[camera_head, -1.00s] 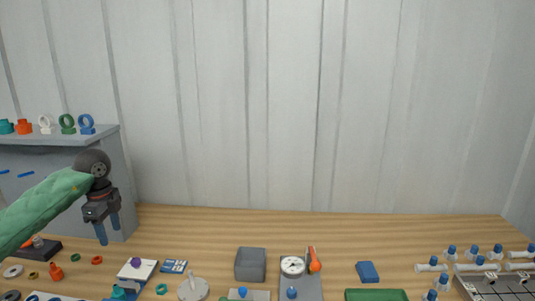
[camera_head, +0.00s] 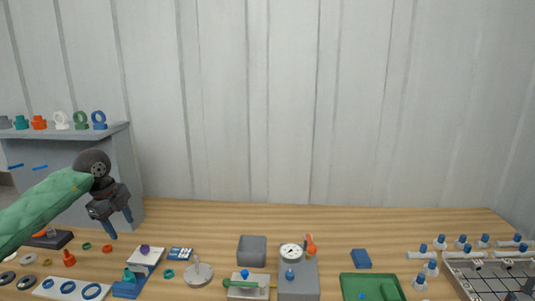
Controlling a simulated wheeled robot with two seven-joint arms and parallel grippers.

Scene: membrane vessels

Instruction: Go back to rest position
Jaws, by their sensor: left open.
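My left gripper (camera_head: 120,229) comes in from the left on a green-sleeved arm. It is open and empty, with its blue fingers pointing down above the left part of the wooden table (camera_head: 215,222). It hangs in front of the grey shelf unit (camera_head: 125,170) and touches nothing that I can see. My right gripper is not in view.
Coloured rings (camera_head: 99,119) stand on the shelf. A gauge block (camera_head: 298,280), a grey box (camera_head: 252,250), a green tray (camera_head: 347,279), a blue block (camera_head: 361,259) and a rack with several vessels (camera_head: 490,275) line the table's front. The table's back strip is clear.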

